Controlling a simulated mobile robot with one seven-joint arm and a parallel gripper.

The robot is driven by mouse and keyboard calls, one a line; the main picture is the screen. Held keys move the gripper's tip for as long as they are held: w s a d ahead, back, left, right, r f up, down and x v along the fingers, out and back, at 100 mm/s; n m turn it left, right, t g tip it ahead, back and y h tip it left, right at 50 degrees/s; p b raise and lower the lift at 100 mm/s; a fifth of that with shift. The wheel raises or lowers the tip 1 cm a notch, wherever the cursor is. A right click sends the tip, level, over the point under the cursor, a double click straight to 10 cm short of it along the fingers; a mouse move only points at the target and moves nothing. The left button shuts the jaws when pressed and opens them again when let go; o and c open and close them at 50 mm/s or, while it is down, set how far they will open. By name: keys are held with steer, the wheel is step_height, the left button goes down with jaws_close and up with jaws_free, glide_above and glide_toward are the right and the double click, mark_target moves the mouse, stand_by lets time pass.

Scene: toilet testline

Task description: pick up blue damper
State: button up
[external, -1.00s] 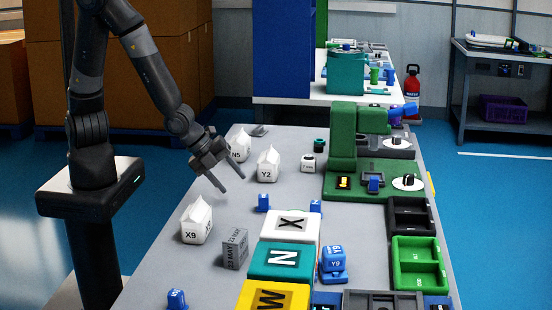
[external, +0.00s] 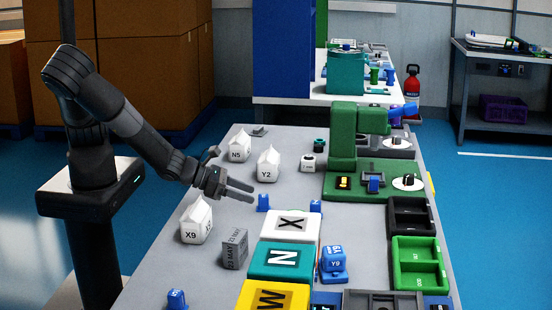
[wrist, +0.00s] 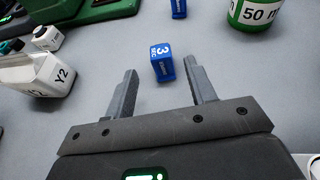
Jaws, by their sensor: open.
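A small upright blue damper (external: 263,202) stands on the grey table. In the wrist view the blue damper (wrist: 161,63) has a white "3" on top and small white lettering on its side. It lies just ahead of the fingertips, roughly centred between them. My gripper (external: 253,193) is open and empty, low over the table, fingers pointing at the damper. The fingers do not appear to touch it. A second similar blue piece (external: 315,206) stands farther right; the wrist view shows it partly at the top edge (wrist: 178,8). Another blue piece (external: 177,299) is at the front.
White cartons Y2 (external: 268,167), N5 (external: 240,150) and X9 (external: 196,224) stand around the gripper. A grey block (external: 235,250) and the white X block (external: 291,226) are nearer the camera. A green fixture (external: 344,145) stands at the back right.

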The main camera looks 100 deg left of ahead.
mark_target(270, 208)
steer(key=shift+w+f+m, duration=0.15)
steer(key=shift+w+m, duration=0.15)
steer(key=shift+w, duration=0.05)
steer(key=shift+x, duration=3.4)
steer(key=c, duration=1.1)
